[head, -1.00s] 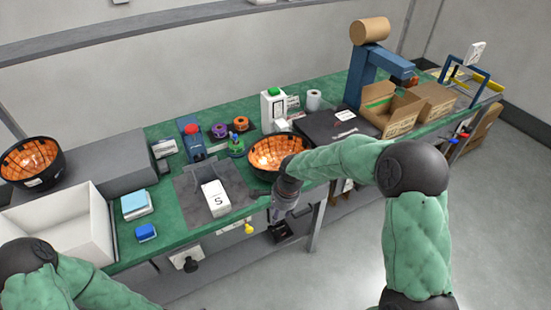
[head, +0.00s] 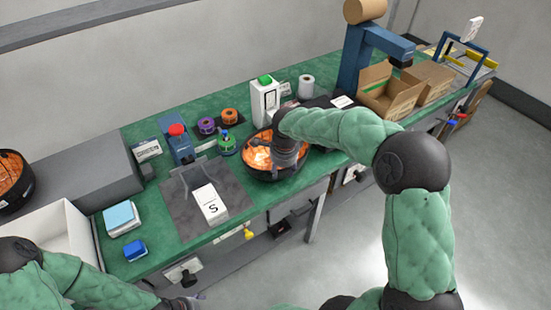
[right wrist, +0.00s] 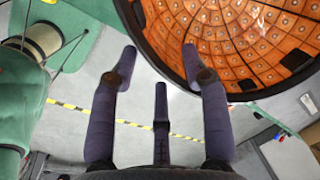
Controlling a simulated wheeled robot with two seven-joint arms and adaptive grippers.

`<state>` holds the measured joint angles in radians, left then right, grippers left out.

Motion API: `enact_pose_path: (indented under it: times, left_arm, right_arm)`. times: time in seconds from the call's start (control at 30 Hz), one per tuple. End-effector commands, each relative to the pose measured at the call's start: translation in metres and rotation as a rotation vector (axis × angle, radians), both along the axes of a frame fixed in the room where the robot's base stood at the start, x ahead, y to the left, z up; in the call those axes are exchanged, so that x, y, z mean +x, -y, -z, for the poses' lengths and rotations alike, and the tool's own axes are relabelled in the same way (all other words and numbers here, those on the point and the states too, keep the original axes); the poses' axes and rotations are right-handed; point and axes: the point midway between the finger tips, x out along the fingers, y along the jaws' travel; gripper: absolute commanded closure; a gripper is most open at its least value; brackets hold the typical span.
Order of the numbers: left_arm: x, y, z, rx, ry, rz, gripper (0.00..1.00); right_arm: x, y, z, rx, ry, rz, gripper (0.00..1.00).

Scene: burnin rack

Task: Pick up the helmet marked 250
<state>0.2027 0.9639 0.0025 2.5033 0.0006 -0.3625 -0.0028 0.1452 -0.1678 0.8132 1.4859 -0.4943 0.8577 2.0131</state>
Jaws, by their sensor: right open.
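An upturned dark helmet with an orange grid lining (head: 258,158) sits on the green bench near its front edge. The right wrist view shows its lining and dark rim (right wrist: 250,45) close up. My right gripper (head: 286,158) is over its right side, open and empty. In the right wrist view the gripper (right wrist: 160,62) has its fingers spread on either side of the near rim; contact is unclear. A similar helmet (head: 12,180) sits at the far left, cut by the frame. No 250 mark is legible on either. My left gripper (head: 185,303) barely shows at the bottom edge.
A white box with a green top (head: 265,103) stands just behind the middle helmet. Tape rolls (head: 206,126) and a grey mat with a white card marked S (head: 210,203) lie left of it. Cardboard boxes (head: 388,95) and a blue stand (head: 357,70) are right.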

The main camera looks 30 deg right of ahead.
Motion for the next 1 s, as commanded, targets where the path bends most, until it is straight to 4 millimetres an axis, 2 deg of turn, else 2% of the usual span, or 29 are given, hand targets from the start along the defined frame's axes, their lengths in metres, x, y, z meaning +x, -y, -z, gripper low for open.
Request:
enact_pose_path:
  times: [0.17,0.4,0.7,0.87,1.0]
  left_arm:
    - [0.000,0.000,0.007,0.000,0.000,0.000,0.31]
    - [0.000,0.000,0.022,0.000,0.000,0.000,0.31]
    - [0.000,0.000,0.022,0.000,0.000,0.000,0.31]
    - [0.000,0.000,0.022,0.000,0.000,0.000,0.31]
    - [0.000,0.000,0.022,0.000,0.000,0.000,0.31]
  right_arm:
    - [0.003,0.000,0.013,0.000,0.000,-0.001,0.53]
    - [0.010,0.000,0.046,0.000,-0.001,0.000,0.53]
    - [0.012,0.000,0.050,0.000,0.002,0.000,0.53]
    - [0.012,0.000,0.050,0.000,0.001,-0.001,0.99]
    - [0.012,0.000,0.051,0.001,0.000,-0.001,1.00]
